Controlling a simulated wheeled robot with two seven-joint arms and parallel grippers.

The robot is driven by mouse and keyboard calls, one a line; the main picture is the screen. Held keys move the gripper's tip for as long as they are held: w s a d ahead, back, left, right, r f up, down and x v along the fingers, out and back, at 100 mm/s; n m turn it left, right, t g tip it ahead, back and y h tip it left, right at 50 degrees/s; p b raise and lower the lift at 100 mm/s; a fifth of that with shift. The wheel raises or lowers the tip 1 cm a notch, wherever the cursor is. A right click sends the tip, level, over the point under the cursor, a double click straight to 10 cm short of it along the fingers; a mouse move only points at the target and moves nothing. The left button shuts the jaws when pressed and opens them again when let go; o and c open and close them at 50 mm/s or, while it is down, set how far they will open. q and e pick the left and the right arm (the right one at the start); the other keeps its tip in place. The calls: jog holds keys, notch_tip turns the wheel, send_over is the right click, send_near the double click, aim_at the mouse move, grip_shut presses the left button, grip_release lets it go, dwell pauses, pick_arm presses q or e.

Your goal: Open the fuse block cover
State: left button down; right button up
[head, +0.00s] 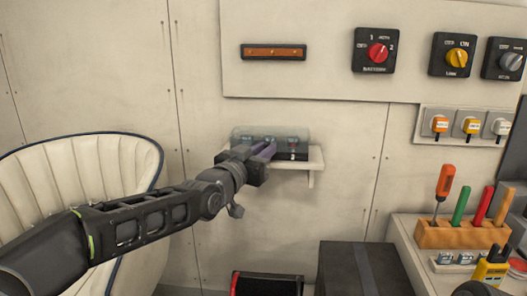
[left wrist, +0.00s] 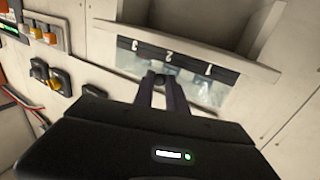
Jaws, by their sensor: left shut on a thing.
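The fuse block (head: 292,156) is a dark unit on a small pale wall shelf, with a clear cover (head: 290,132) over it. The cover appears down. In the left wrist view, a black strip (left wrist: 188,61) numbered 3, 2, 1 runs beside the clear cover (left wrist: 208,92). My left gripper (head: 266,151) is at the front of the block, and its fingers (left wrist: 160,84) are closed on a small dark knob at the cover's middle. The fingers hide part of the block.
The shelf (head: 315,160) sticks out from the wall. A switch panel with a red battery switch (head: 377,53) is above right. A wooden rack (head: 462,236) of tools stands at the right. A dark box (head: 365,270) is below, and a cream seat (head: 95,170) is at the left.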

pick_arm(q)
jog(key=shift+r+p, duration=0.35)
jog(key=shift+p, duration=0.2)
notch_tip(320, 180, up, 7)
jog(key=w+n+g+y+p, duration=0.1)
jog(key=g+p, duration=0.5)
jog(key=p, duration=1.2)
jog(key=shift+f+n+y, duration=0.15)
jog(key=shift+n+y, duration=0.15)
jog(key=shift+n, duration=0.2)
